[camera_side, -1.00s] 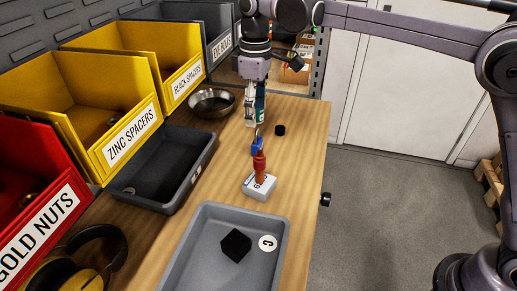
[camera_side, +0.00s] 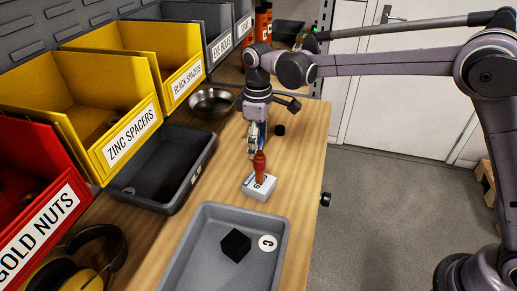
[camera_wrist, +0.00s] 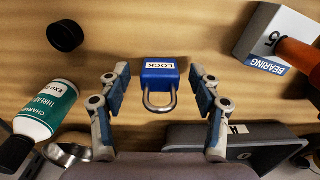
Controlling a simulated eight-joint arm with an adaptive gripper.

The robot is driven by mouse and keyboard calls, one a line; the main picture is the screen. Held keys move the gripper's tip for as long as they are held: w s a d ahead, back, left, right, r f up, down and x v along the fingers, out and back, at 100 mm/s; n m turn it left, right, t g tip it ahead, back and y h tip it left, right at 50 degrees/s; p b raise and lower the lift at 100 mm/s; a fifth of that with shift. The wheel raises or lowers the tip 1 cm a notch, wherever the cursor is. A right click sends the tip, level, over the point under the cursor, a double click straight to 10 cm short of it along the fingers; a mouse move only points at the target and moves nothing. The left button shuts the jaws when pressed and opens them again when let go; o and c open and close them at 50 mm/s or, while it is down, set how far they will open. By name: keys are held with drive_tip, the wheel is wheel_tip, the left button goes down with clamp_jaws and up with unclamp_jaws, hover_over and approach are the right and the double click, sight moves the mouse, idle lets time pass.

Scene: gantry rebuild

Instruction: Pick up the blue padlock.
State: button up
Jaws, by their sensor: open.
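The blue padlock (camera_wrist: 160,72) lies flat on the wooden bench in the wrist view. Its white LOCK label faces up and its silver shackle points toward the bottom of the picture. My gripper (camera_wrist: 160,82) is open, with one finger on each side of the padlock and a gap showing on both sides. In the side view my gripper (camera_side: 254,146) hangs low over the bench, just behind the white bearing box, and mostly hides the padlock. I cannot tell how high the fingertips are above the bench.
The white bearing box (camera_side: 259,187) with an orange-red handled object (camera_side: 259,167) stands close by. A black round piece (camera_side: 280,130), a metal bowl (camera_side: 212,102) and a green-and-white bottle (camera_wrist: 46,110) are near. Grey trays (camera_side: 194,248) (camera_side: 197,172) lie left and in front.

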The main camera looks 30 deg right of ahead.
drive_tip(key=shift+f, duration=0.1)
drive_tip(key=c, duration=1.3)
